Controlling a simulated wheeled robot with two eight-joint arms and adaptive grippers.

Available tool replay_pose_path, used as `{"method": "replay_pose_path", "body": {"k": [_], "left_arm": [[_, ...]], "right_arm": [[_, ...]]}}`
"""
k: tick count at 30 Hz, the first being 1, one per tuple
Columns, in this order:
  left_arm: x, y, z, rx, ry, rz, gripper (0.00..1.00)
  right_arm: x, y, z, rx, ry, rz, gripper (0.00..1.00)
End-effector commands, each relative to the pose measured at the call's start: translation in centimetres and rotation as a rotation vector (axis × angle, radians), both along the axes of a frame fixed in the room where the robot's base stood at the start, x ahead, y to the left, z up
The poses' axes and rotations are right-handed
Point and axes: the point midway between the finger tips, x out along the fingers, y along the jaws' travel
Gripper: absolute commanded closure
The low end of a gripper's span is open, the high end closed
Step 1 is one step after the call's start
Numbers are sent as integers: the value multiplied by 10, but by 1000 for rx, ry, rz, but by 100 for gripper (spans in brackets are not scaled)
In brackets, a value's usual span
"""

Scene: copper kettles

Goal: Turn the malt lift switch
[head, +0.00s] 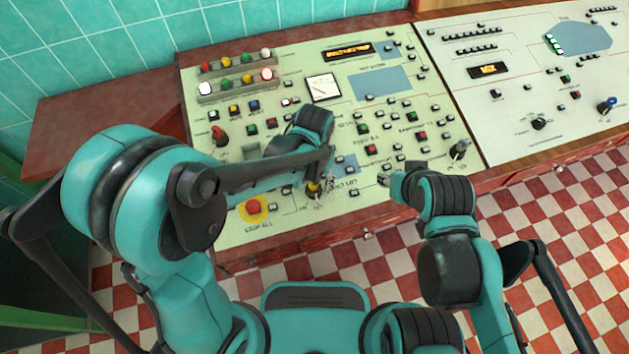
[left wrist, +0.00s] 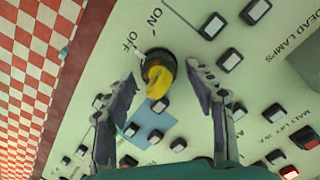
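A yellow rotary switch (left wrist: 158,74) on a dark round base stands on the cream panel, with ON and OFF lettering beside it. It also shows in the head view (head: 313,188), partly beside my left gripper (head: 325,184). In the left wrist view, my left gripper's fingers (left wrist: 160,78) are spread on either side of the yellow switch, with visible gaps.
Square buttons crowd the panel around the switch. A red mushroom button (head: 253,207) on a yellow disc lies left of it, a red knob (head: 220,136) farther left, and a grey knob (head: 459,148) to the right. The checkered floor (head: 560,230) lies in front.

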Motion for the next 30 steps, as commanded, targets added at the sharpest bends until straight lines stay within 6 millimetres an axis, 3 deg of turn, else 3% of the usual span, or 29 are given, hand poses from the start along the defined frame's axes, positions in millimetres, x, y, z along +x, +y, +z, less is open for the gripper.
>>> {"method": "replay_pose_path", "body": {"k": [10, 22, 30], "left_arm": [[0, 0, 11, 0, 0, -1, 45], [-1, 0, 93, 0, 0, 0, 45], [0, 0, 119, 0, 0, 0, 45]], "right_arm": [[0, 0, 0, 0, 0, 0, 60], [0, 0, 0, 0, 0, 0, 60], [0, 0, 0, 0, 0, 0, 60]]}}
